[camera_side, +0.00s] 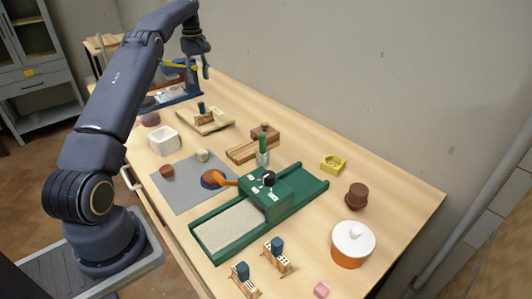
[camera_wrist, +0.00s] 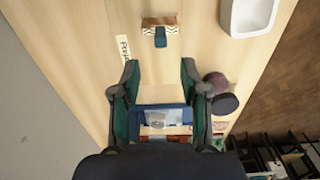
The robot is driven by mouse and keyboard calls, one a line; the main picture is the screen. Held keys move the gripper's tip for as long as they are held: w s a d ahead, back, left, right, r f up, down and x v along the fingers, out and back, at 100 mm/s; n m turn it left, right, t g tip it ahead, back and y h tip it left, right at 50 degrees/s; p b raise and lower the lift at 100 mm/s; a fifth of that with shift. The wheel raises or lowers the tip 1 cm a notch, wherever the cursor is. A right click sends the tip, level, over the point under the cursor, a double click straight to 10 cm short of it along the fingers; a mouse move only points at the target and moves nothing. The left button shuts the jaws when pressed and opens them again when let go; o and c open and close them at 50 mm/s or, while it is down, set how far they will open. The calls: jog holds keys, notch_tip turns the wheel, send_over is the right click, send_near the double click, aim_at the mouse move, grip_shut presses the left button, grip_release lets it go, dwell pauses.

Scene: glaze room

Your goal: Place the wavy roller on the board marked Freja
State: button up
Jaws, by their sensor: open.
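The wavy roller, a wooden block-like piece with a dark zigzag edge and a blue handle, shows in the wrist view (camera_wrist: 160,24) and in the side view (camera_side: 203,114). It rests upright on a pale wooden board (camera_side: 219,122). A white label (camera_wrist: 124,48) beside it in the wrist view seems to read Freja; the board's outline is hard to make out there. My gripper (camera_wrist: 160,68) is open and empty, its two green-tipped fingers apart, with the roller beyond the fingertips. In the side view my gripper (camera_side: 206,72) is raised at the far end of the table, clear of the roller.
A white basin (camera_side: 163,140) is near the board. A green slab press (camera_side: 288,190) fills mid-table.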

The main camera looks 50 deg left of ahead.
jog(key=w+d+r+m+t, duration=0.15)
jog(key=d+r+m, duration=0.25)
jog(key=d+r, duration=0.55)
jog(key=s+d+r+m+t+y, duration=0.1)
jog(key=s+d+r+m, duration=0.2)
jog(key=d, duration=0.5)
jog(key=s+d+r+m, duration=0.2)
jog(key=d+r, duration=0.1)
jog(key=d, duration=0.5)
jog(key=s+d+f+m+t, duration=0.1)
jog(key=s+d+f+m, duration=0.2)
jog(key=s+d, duration=0.2)
jog(key=s+d+f+m+t, duration=0.1)
jog(key=s+d+f+m, duration=0.1)
jog(key=s+d, duration=0.3)
jog(key=s+d+f+m+t+h, duration=0.1)
jog(key=s+d+f+m, duration=0.2)
jog(key=s, duration=0.5)
jog(key=shift+s+d+f+m, duration=0.35)
jog(key=shift+d+m, duration=0.15)
jog(key=shift+d, duration=0.65)
